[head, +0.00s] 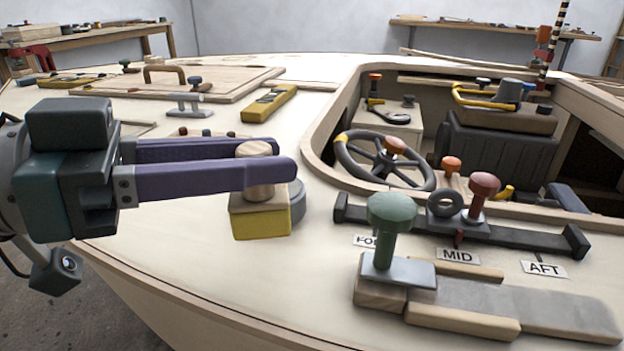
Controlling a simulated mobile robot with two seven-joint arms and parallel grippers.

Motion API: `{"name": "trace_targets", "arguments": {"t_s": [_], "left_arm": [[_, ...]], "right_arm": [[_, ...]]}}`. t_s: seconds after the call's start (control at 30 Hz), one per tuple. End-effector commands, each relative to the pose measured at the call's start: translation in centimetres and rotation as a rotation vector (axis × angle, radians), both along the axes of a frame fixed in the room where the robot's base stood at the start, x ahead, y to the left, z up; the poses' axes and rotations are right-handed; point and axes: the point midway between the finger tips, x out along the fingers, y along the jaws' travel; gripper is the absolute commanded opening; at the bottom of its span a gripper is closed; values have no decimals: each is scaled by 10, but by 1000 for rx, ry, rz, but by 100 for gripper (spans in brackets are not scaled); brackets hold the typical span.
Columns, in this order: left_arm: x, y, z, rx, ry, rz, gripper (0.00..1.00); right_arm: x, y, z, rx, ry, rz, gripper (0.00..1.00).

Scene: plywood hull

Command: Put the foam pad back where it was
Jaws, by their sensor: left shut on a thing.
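My left gripper (280,164) comes in from the left with two long purple fingers. It is shut on the round wooden knob (259,190) of a block with a tan top and yellow sides. This yellow block (262,222) looks like the foam pad, though I cannot be sure. It is upright, just over or on the pale plywood deck (180,260); I cannot tell if it touches. A grey round thing (297,203) shows behind it, partly hidden by the block and fingers. My right gripper is not in view.
A green-knobbed slider (391,215) stands on a track at front right. A black rail with a red knob (484,184) has FORE-side, MID and AFT labels. A cockpit opening with a steering wheel (385,160) lies behind. A yellow level (269,103) lies farther back. The deck left of the block is clear.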

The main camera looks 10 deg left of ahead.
Motion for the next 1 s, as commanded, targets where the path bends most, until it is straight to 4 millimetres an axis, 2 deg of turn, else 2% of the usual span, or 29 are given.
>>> {"name": "trace_targets", "arguments": {"t_s": [0.23, 0.7, 0.73, 1.0], "left_arm": [[0, 0, -39, -2, 2, 1, 0], [0, 0, -46, -1, -1, 0, 0], [0, 0, -46, 0, 0, 0, 31], [0, 0, -44, 0, 0, 0, 60]], "right_arm": [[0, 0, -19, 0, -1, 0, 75], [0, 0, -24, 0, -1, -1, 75], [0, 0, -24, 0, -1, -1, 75], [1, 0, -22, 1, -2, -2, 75]]}}
